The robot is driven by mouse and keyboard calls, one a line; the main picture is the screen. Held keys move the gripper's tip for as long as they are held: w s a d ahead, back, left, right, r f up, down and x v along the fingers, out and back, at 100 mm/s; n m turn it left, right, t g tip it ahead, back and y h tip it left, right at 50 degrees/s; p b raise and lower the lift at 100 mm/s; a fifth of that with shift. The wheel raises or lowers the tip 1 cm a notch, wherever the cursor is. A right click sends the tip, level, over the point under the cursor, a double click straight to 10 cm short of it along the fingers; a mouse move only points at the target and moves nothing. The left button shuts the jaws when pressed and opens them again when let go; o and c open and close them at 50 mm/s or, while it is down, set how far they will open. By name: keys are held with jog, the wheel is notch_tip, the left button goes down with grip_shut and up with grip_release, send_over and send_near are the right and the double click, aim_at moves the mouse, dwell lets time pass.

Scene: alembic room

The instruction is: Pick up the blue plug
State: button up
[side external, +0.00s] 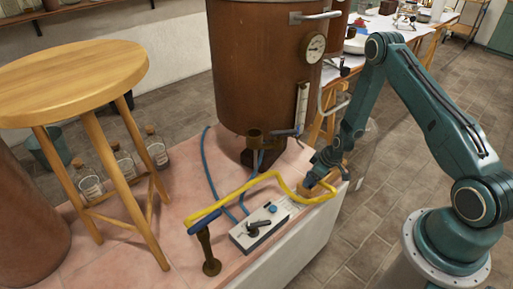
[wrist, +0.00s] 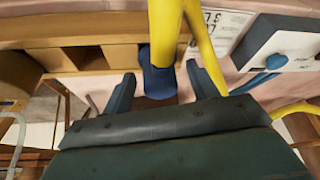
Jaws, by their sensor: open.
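The blue plug (wrist: 158,78) shows in the wrist view as a dark blue cylinder at the end of a thick yellow hose (wrist: 165,30). My gripper (wrist: 162,88) is open, with one dark finger on each side of the plug. I cannot tell whether either finger touches it. In the side external view my gripper (side external: 314,181) is low over the right end of the bench, by the yellow hose (side external: 262,178), and hides the plug there. The hose's other end has a blue sleeve (side external: 205,221) above a brown post.
A grey control box (side external: 260,226) with a blue knob and black lever lies left of my gripper. A large copper vessel (side external: 262,70) with a gauge stands behind. A wooden stool (side external: 75,80) is at the left. Pink tiles (side external: 110,262) are partly clear at front left.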

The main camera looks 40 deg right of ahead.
jog(key=shift+w+f, duration=0.1)
jog(key=shift+f, duration=0.05)
jog(key=shift+c, duration=0.2)
jog(key=c, duration=1.1)
jog(key=shift+o, duration=0.2)
jog(key=shift+r, duration=0.2)
notch_tip(320, 180, up, 20)
jog(key=shift+f, duration=0.15)
dwell(0.6)
